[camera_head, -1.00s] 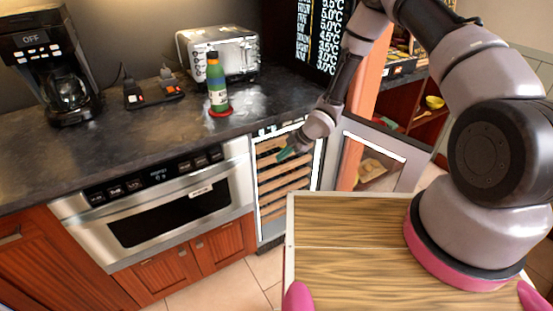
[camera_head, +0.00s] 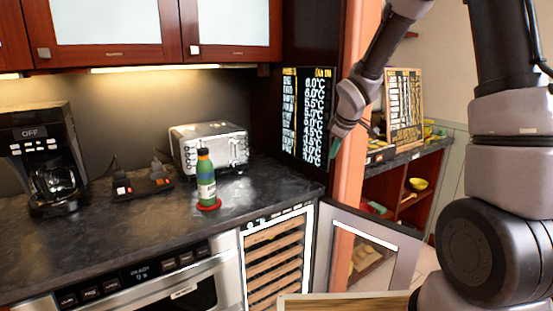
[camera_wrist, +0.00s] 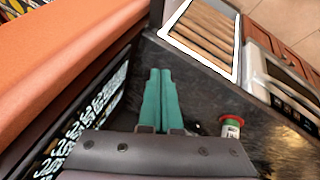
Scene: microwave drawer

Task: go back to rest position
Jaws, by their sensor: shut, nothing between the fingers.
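My gripper (camera_head: 335,147) is raised in front of the temperature board (camera_head: 308,115), above the right end of the dark countertop (camera_head: 130,230). In the wrist view the green fingers of my gripper (camera_wrist: 158,74) lie side by side, shut and empty. My arm folds up along the right side of the head view. The wine cooler (camera_head: 276,262) below the counter has its door (camera_head: 365,250) swung open to the right. The gripper is above the cooler and apart from it.
A green bottle (camera_head: 205,180) stands on a red coaster near the counter's front, with a toaster (camera_head: 210,148) behind it. A coffee maker (camera_head: 48,160) is at the left. An orange post (camera_head: 356,130) stands close beside my gripper.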

